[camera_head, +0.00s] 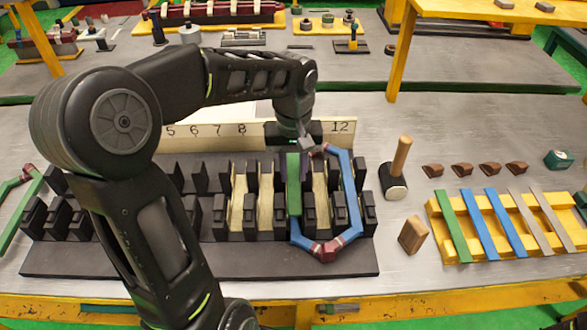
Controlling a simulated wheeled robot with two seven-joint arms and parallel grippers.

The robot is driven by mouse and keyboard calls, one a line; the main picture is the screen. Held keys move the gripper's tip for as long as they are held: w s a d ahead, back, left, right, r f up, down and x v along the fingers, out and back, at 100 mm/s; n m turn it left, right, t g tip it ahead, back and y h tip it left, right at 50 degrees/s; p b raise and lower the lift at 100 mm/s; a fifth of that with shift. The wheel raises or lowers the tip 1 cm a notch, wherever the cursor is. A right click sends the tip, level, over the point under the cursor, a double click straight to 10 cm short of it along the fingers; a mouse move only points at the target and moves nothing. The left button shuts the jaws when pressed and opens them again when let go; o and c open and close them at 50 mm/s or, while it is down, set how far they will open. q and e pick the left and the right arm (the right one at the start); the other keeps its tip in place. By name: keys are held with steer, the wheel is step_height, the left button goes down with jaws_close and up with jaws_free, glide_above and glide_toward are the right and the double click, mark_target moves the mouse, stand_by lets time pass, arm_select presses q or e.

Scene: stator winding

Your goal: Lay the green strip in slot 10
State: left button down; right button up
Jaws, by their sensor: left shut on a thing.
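My left gripper (306,144) is at the back edge of the slotted black block, shut on the far end of the green strip (293,185). The strip runs front to back between two rows of black teeth, in line with about where 10 falls on the number board (205,132). My forearm and gripper hide part of that board, and 10 cannot be read. I cannot tell whether the strip is fully down in the slot. A blue coil (352,185) with red joints lies around the teeth to its right, and its front left end meets the strip's near end.
Cream-lined slots (320,192) flank the strip. A mallet (399,170) and a wooden block (413,235) stand to the right, near a yellow rack (488,217) with green, blue and grey strips. Another coil (22,205) is at the far left.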

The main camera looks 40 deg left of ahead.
mark_target(294, 178)
arm_select(q)
steer(key=shift+f+b, duration=1.65)
steer(key=shift+f, duration=0.5)
steer(key=shift+f+b, duration=0.5)
steer(key=shift+f, duration=0.15)
stand_by(0.5)
steer(key=c, duration=1.1)
jaws_free()
steer(key=shift+o, duration=0.2)
steer(key=shift+r, duration=0.25)
steer(key=shift+r+p, duration=0.6)
